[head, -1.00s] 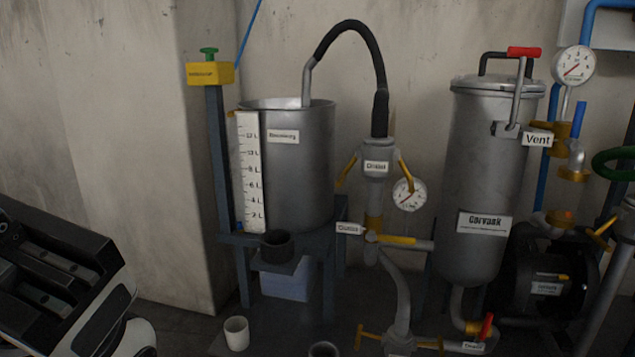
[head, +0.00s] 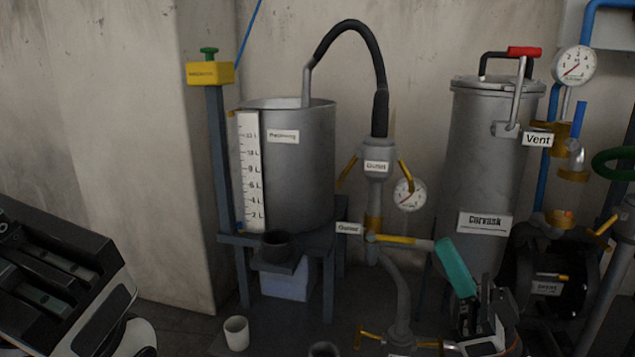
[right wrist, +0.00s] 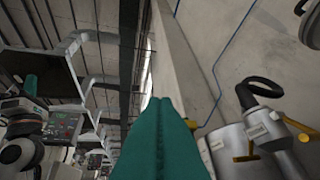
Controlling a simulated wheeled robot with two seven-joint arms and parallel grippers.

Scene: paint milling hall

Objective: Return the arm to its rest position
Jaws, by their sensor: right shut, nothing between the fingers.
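My right gripper (head: 443,244) is in the lower right of the head view, in front of the tall cylindrical vessel's lower part. Its teal fingers are shut, empty and point up and to the left. In the right wrist view the fingers (right wrist: 158,105) lie together along the middle, pointing up. A part of my left arm fills the lower left of the head view, with no fingertips visible there. A teal finger of my left gripper (right wrist: 30,84) shows small at the left of the right wrist view; its opening is unclear.
A grey open tank (head: 305,180) stands on a blue-grey stand (head: 328,285). The lidded vessel (head: 485,140), outlet pipe (head: 375,160) and yellow-handled valves are close around my right gripper. A black motor-like unit (head: 548,290) is to its right. A white cup (head: 236,333) is low left.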

